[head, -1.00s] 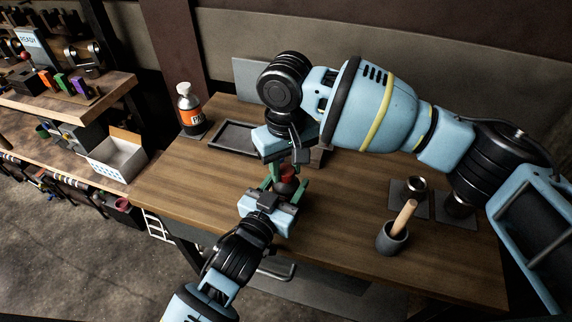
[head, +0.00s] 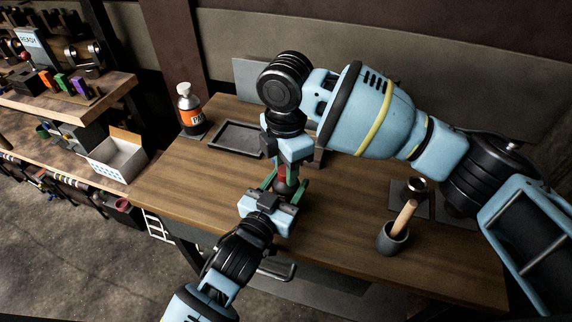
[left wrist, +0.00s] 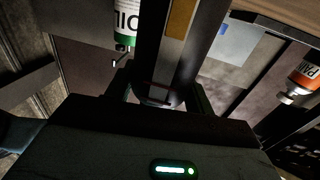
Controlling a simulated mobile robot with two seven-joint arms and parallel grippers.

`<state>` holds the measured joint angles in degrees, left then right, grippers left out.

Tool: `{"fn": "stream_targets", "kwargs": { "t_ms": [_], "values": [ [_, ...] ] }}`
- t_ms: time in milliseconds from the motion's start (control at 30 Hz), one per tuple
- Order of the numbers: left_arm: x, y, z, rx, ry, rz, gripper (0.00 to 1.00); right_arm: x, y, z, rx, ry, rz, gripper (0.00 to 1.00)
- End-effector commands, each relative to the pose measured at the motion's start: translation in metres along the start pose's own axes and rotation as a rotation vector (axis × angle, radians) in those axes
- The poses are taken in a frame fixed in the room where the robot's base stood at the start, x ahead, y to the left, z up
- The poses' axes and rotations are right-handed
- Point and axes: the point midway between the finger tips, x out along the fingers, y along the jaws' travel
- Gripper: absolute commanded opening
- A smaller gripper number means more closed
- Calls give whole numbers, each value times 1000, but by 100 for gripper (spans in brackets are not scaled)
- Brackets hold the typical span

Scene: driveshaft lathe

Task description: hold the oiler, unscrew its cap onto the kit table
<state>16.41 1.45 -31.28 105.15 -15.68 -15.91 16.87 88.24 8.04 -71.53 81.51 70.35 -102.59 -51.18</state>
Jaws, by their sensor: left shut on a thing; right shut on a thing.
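The oiler (head: 286,187) shows as a small dark body near the middle of the kit table (head: 340,220), mostly covered by the grippers. My left gripper (head: 277,187) comes from the front and is shut on its body. A red part, the cap (head: 283,172), sits at the top of the oiler, partly hidden. My right gripper (head: 288,168) reaches down from above and is shut on the cap. I cannot tell whether the cap is loose from the body. In the left wrist view the oiler between the fingers is dark and hard to make out.
An orange-labelled bottle (head: 189,112) and a dark shallow tray (head: 236,139) stand at the table's back left. A dark cup (head: 391,241) with a wooden handle stands front right. A white-and-green bottle (left wrist: 126,22) shows in the left wrist view.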

Motion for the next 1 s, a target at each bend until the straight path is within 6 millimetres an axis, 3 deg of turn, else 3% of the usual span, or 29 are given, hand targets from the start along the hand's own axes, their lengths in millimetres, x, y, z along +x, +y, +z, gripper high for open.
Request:
{"fn": "stream_targets", "kwargs": {
  "t_ms": [1000],
  "values": [
    [0, 0, 1, 0, -2, -1, 0, -1, 0, 0, -1642, 1, 1, 4]
  ]
}}
